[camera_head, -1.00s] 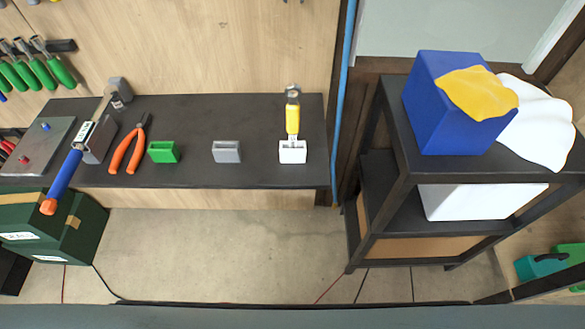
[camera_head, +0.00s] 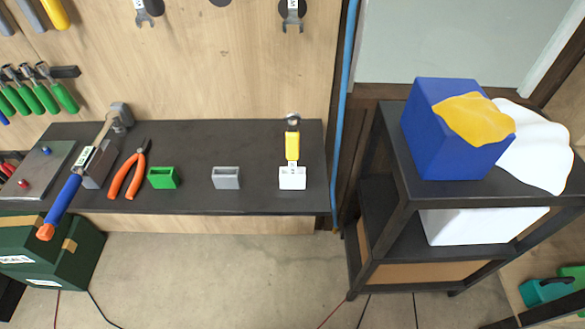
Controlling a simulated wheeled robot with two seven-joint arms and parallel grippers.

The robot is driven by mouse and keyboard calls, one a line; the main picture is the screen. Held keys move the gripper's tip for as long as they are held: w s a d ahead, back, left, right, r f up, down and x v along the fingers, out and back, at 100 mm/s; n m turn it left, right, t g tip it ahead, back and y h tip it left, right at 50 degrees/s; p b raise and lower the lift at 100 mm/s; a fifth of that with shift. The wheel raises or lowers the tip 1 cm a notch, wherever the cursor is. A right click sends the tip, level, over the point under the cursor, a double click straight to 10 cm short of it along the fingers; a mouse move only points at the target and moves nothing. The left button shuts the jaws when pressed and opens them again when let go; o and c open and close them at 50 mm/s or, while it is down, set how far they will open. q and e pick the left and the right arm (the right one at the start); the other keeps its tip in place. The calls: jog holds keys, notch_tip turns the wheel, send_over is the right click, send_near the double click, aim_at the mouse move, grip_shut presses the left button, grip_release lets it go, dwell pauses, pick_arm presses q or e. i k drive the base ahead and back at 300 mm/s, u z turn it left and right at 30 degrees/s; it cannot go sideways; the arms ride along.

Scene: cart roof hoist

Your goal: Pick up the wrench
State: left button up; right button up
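A yellow-handled tool (camera_head: 292,146) with a grey metal head, which looks like a wrench, stands upright in a white holder (camera_head: 292,179) at the right part of the dark bench. Two grey wrench-shaped heads also show at the top edge on the wooden wall panel, one at the left (camera_head: 148,10) and one above the white holder (camera_head: 292,14); both are cut off by the frame. Neither of my grippers is in view.
The dark bench (camera_head: 250,196) also holds a blue-handled hammer (camera_head: 62,203), orange pliers (camera_head: 126,176), a green holder (camera_head: 162,178) and a grey holder (camera_head: 226,178). A dark cart (camera_head: 408,212) with a blue box (camera_head: 455,140) stands right.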

aim_at(291, 135)
jog(key=u, duration=2.2)
jog(key=i, duration=1.05)
jog(key=z, duration=2.85)
